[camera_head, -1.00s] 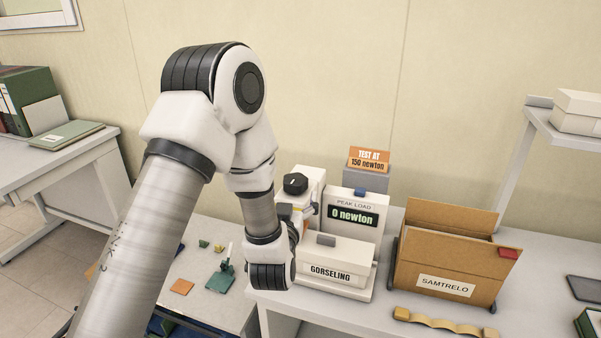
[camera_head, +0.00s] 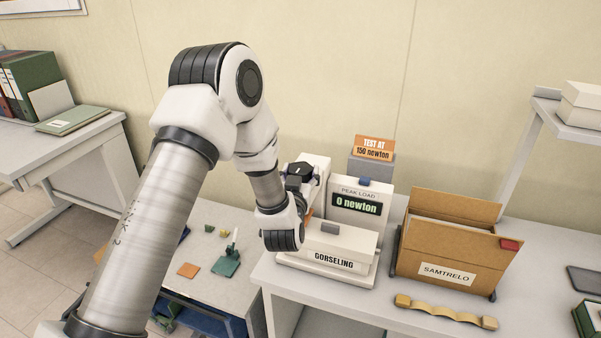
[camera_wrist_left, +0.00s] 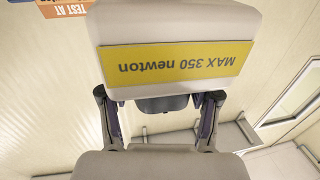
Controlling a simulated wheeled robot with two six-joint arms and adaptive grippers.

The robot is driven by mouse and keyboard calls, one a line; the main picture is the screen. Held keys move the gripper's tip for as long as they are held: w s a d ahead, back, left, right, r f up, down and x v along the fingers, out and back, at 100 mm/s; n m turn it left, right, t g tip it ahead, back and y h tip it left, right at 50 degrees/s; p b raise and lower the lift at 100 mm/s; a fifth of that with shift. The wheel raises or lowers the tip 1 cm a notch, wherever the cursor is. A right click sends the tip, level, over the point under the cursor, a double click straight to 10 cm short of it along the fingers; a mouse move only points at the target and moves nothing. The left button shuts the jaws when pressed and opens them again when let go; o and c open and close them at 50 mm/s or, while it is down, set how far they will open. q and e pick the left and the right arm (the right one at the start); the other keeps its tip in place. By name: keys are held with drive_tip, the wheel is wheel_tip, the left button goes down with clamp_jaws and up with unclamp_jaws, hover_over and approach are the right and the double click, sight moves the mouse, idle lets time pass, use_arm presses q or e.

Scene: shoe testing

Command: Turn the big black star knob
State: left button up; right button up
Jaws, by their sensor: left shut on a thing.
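My left gripper (camera_wrist_left: 162,112) is shut on the knob, one finger on each side. The machine's display (camera_head: 356,203) reads "0 newton" under "PEAK LOAD". My right gripper is not in view.
An orange sign (camera_head: 374,148) reads "TEST AT 150 newton". A cardboard box (camera_head: 446,245) marked SAMTRELO and a wavy yellow piece (camera_head: 445,312) are to the right. A lower bench with small parts is left.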

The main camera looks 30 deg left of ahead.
use_arm(q)
drive_tip(key=shift+a+m+h, duration=0.1)
drive_tip(key=shift+m+h, duration=0.2)
drive_tip(key=shift+h, duration=0.3)
